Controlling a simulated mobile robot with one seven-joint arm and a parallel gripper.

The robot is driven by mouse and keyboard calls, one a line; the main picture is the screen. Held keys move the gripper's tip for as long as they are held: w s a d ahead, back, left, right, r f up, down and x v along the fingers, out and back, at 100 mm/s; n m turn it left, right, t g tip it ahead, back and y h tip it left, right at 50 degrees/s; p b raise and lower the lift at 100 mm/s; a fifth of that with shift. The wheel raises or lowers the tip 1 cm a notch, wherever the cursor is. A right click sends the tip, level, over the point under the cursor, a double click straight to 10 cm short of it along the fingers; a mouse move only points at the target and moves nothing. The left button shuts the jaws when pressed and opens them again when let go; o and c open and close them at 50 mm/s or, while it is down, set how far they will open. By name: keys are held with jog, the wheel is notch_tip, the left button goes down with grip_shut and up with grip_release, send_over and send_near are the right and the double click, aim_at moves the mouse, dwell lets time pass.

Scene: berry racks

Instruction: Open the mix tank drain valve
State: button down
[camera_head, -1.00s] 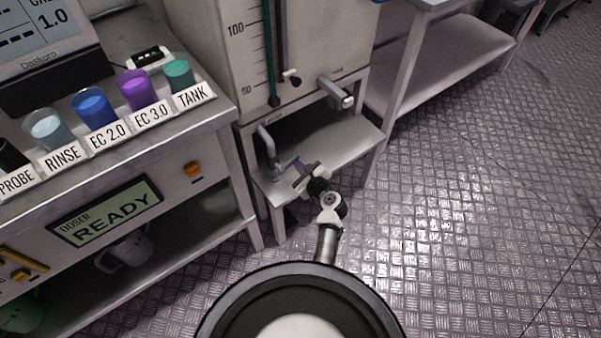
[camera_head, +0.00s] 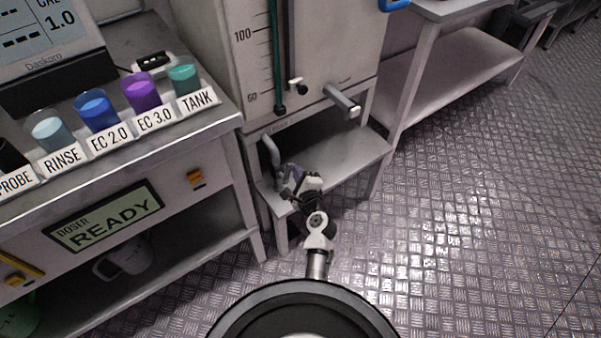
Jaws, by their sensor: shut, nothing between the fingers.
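The mix tank (camera_head: 310,60) is a pale box with a level scale, standing on a metal frame. A grey bent bar (camera_head: 270,150) hangs at its lower left, below a small label too blurred to read. It looks like the drain valve's handle or pipe; I cannot tell which. A grey cylindrical outlet or handle (camera_head: 343,101) sticks out at the tank's lower right. My gripper (camera_head: 286,182) is shut and empty, just below and right of the bent bar, over the left front of the lower shelf. I cannot tell whether it touches the bar. My wrist partly hides the fingers.
The lower shelf (camera_head: 345,155) under the tank is otherwise bare. On the left, a bench holds several labelled cups, including a purple one (camera_head: 142,93), above a doser panel (camera_head: 105,215) reading READY. The patterned floor on the right is clear.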

jog(key=shift+s+a+r, duration=0.25)
jog(key=shift+s+a, duration=0.05)
jog(key=shift+a, duration=0.3)
dwell(0.5)
